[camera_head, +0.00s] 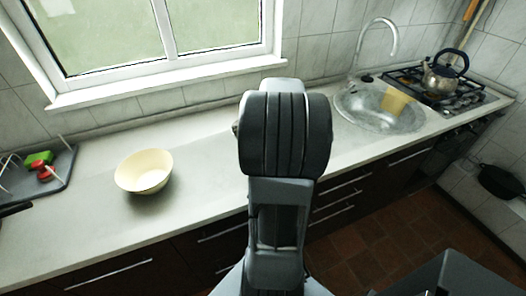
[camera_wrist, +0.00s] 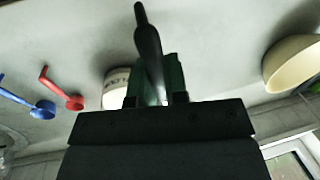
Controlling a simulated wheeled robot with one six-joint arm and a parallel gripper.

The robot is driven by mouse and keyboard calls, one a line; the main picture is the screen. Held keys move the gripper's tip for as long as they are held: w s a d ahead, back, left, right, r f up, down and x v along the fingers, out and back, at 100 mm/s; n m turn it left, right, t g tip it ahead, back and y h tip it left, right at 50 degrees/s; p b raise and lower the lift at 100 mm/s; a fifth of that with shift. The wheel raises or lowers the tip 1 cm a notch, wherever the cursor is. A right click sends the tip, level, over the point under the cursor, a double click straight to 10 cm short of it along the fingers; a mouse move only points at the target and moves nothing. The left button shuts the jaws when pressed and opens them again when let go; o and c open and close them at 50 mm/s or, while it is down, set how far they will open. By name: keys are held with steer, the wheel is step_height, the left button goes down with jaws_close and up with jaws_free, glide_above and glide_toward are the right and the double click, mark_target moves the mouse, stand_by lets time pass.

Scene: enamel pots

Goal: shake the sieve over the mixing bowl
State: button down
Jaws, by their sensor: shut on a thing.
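The cream mixing bowl (camera_head: 143,172) stands upright on the counter, left of my arm in the head view. It also shows in part at the right edge of the wrist view (camera_wrist: 293,64). In the wrist view my gripper (camera_wrist: 158,82) is shut on a dark, slim handle (camera_wrist: 149,38), which I take to be the sieve's. The sieve's basket and mesh do not show in either view. In the head view my own arm hides the gripper and what it holds.
The wrist view shows a red ladle (camera_wrist: 73,101), a blue ladle (camera_wrist: 43,110) and a whitish vessel (camera_wrist: 115,90). A grey rack (camera_head: 58,175) stands left of the bowl. The sink (camera_head: 380,108) and a kettle (camera_head: 441,78) on the stove are at the right. Counter around the bowl is clear.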

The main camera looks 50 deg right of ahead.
steer(key=shift+r, duration=0.1)
steer(key=shift+r+p, duration=1.05)
steer(key=shift+r, duration=0.1)
steer(key=shift+w+a, duration=0.1)
